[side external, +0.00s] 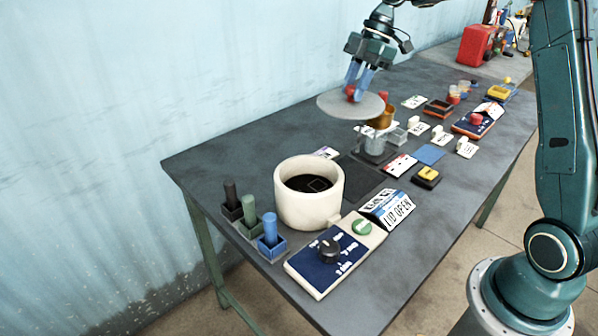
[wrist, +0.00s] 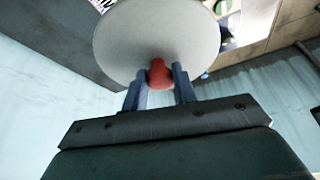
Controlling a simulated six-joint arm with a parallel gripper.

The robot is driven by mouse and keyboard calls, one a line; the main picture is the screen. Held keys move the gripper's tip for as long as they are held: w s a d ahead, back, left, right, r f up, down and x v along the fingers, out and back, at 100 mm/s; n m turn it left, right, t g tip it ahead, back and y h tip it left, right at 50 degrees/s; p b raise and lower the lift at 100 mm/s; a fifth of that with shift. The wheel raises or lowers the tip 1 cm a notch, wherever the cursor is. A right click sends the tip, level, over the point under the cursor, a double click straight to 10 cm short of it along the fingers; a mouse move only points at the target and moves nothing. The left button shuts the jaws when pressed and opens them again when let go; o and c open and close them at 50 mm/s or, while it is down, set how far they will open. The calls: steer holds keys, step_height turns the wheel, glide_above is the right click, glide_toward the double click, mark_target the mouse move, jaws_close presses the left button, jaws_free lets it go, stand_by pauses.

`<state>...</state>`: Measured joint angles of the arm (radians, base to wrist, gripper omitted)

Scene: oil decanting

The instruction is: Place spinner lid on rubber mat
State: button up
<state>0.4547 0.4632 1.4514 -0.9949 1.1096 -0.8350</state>
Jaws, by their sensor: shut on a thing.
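The spinner lid is a pale grey disc (side external: 338,105) with a red knob (side external: 350,91). My gripper (side external: 360,88) is shut on the red knob and holds the lid in the air above the back of the table. In the wrist view the lid (wrist: 125,45) hangs tilted in the picture, with its knob (wrist: 160,75) between the blue fingers (wrist: 160,85). A dark, flat square (side external: 362,184) on the table, right of the white spinner bowl, looks like the rubber mat. The lid is well above it and apart from it. The spinner bowl (side external: 290,209) is open, with a black inside.
A beaker (side external: 374,148) and an orange cup (side external: 382,119) stand below and right of the lid. A control panel (side external: 325,262) and a "LID OPEN" sign (side external: 392,210) are near the bowl. Coloured handles (side external: 249,210) stand at left. Small cards and blocks crowd the right side.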

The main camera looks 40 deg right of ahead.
steer(key=shift+s+d+f, duration=0.15)
steer(key=shift+d+f, duration=0.25)
steer(key=shift+d, duration=0.3)
steer(key=shift+s+d+f, duration=0.1)
steer(key=shift+d+f, duration=0.3)
steer(key=shift+d, duration=0.25)
steer(key=shift+f, duration=9.95)
steer(key=shift+f, duration=0.15)
steer(key=o, duration=1)
steer(key=shift+o, duration=0.2)
steer(key=v, duration=1.2)
